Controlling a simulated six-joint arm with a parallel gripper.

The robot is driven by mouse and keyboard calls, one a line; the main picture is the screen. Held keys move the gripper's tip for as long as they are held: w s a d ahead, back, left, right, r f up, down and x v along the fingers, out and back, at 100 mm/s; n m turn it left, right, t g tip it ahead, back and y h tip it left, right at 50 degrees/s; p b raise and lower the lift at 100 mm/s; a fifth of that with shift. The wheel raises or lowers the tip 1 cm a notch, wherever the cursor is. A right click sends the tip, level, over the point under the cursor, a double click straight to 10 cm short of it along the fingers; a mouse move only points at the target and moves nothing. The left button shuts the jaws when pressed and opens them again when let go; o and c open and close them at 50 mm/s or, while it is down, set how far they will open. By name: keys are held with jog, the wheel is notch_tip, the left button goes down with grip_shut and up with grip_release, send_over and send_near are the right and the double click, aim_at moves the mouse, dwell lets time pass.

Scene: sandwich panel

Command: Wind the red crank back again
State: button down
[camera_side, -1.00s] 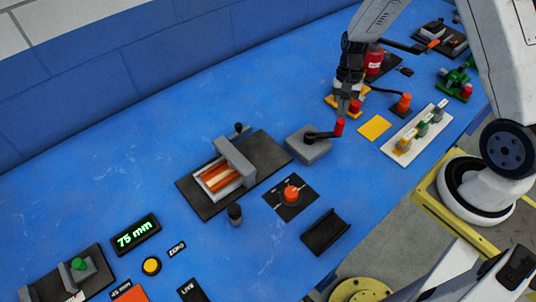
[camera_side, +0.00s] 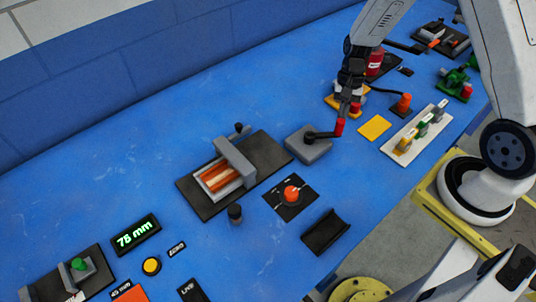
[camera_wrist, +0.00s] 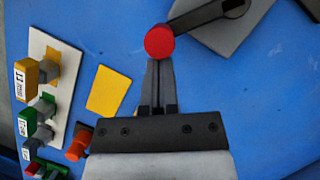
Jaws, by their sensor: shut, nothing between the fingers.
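The crank is a grey box (camera_side: 308,143) with a black arm (camera_side: 322,134) that ends in a red knob (camera_side: 339,127), pointing right in the side view. In the wrist view the red knob (camera_wrist: 159,42) sits at the top centre, with the black arm (camera_wrist: 200,18) running up and right to the grey box (camera_wrist: 235,25). My gripper (camera_side: 343,115) is just above the knob in the side view. In the wrist view its fingers (camera_wrist: 158,64) are together and empty, their tips at the knob's lower edge. I cannot tell whether they touch it.
A yellow square (camera_side: 375,128) lies to the right of the crank, beside a white strip (camera_side: 417,134) with coloured blocks. An orange knob (camera_side: 404,103) stands behind. A black-based slide fixture (camera_side: 262,155) is at left. Open blue bench lies at the back left.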

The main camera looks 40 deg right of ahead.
jog(key=shift+s+a+m, duration=0.15)
jog(key=shift+s+m, duration=0.2)
jog(key=shift+m, duration=0.15)
jog(key=s+a+m+t, duration=0.2)
jog(key=s+a+m, duration=0.3)
jog(key=shift+a+y, duration=0.35)
jog(key=shift+y, duration=0.05)
dwell(0.4)
jog(key=shift+s, duration=0.1)
jog(key=shift+d, duration=0.15)
dwell(0.4)
jog(key=s+d+r, duration=0.2)
jog(key=d+r, duration=0.5)
jog(key=r, duration=0.2)
jog(key=shift+r, duration=0.15)
dwell(0.7)
